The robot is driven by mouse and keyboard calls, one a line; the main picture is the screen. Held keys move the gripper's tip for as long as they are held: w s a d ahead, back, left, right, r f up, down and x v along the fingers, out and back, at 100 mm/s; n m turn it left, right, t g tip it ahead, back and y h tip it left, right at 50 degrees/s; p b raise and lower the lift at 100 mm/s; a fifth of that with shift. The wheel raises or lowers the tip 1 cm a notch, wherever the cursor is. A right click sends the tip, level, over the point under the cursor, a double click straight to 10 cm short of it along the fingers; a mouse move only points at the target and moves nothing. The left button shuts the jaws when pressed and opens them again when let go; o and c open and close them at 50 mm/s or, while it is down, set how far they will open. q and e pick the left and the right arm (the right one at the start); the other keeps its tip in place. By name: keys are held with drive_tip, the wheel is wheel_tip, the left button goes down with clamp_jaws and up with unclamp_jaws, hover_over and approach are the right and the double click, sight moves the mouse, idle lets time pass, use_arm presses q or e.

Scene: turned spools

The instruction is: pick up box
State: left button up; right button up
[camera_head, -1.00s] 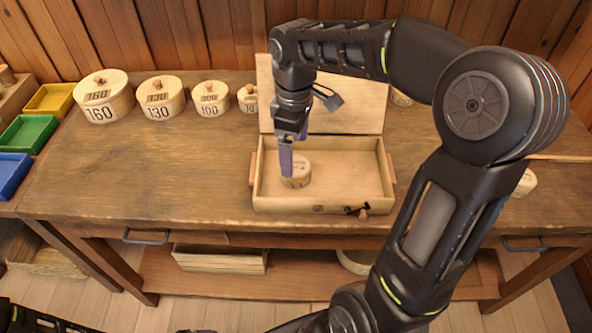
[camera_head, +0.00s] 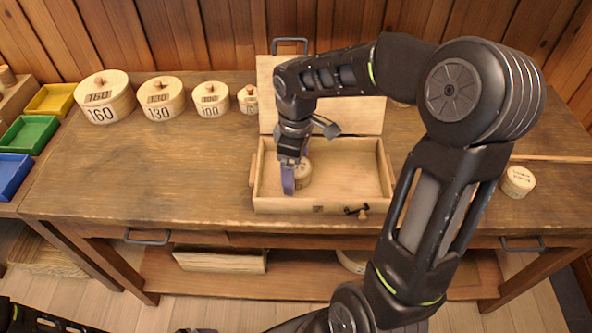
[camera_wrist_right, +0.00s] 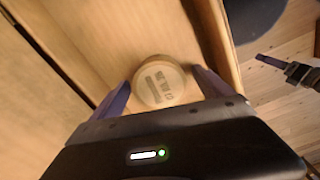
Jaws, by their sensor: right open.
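An open wooden box (camera_head: 340,208) stands on the table with its lid (camera_head: 355,116) raised at the back. A small round lidded wooden box (camera_head: 304,176) sits inside it at the left. My right gripper (camera_head: 294,178) reaches down into the open box. In the right wrist view the round box (camera_wrist_right: 158,82), with dark markings on top, lies between the two spread purple fingers of my right gripper (camera_wrist_right: 162,90). I cannot tell whether the fingers touch it.
Round boxes marked 160 (camera_head: 104,98), 130 (camera_head: 160,98) and 100 (camera_head: 211,100) stand at the back left, with a smaller one beside them. Another round box (camera_head: 518,181) is at the right. Yellow, green and blue trays lie at the far left. The front left tabletop is clear.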

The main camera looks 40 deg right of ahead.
drive_tip(key=shift+c, duration=0.4)
drive_tip(key=c, duration=1.3)
